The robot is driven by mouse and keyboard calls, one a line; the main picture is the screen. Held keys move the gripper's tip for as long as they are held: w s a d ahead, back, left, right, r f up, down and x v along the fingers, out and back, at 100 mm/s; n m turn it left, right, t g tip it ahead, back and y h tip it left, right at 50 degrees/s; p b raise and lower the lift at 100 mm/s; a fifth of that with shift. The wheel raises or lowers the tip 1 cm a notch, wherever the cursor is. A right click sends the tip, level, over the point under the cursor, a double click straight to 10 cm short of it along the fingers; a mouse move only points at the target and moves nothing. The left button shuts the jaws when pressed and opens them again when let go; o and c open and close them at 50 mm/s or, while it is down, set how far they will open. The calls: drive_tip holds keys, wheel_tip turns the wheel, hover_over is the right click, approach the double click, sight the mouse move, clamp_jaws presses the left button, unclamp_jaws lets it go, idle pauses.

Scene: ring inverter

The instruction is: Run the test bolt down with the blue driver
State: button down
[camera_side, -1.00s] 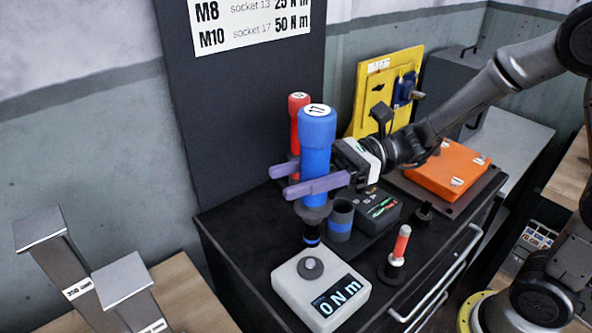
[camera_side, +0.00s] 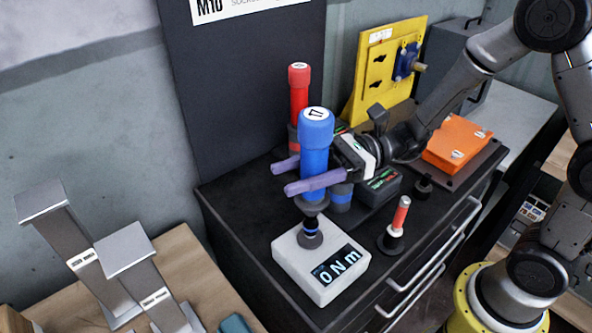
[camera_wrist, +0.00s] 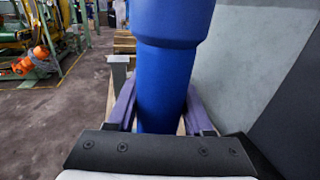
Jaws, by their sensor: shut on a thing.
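The blue driver (camera_side: 316,150) stands upright in my gripper (camera_side: 300,176), whose purple fingers are shut on its body. The number 17 is on its top cap. Its lower end is at the test bolt (camera_side: 311,240) on the white torque tester (camera_side: 320,279); the nose covers most of the bolt, and I cannot tell if the socket is fully seated. The tester's display reads 0 N m. In the wrist view the blue driver (camera_wrist: 168,70) fills the middle between both fingers.
A red driver (camera_side: 299,95) stands behind the blue one. A red-and-white post (camera_side: 400,218) is right of the tester. A dark charger with a lit display (camera_side: 383,180), an orange case (camera_side: 457,142) and a yellow panel (camera_side: 385,75) are farther back. Metal stands (camera_side: 125,255) are at left.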

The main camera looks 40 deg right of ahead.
sight(302, 157)
drive_tip(key=shift+f, duration=1.2)
idle(2.3)
drive_tip(key=shift+r, duration=2.7)
drive_tip(key=shift+r, duration=0.1)
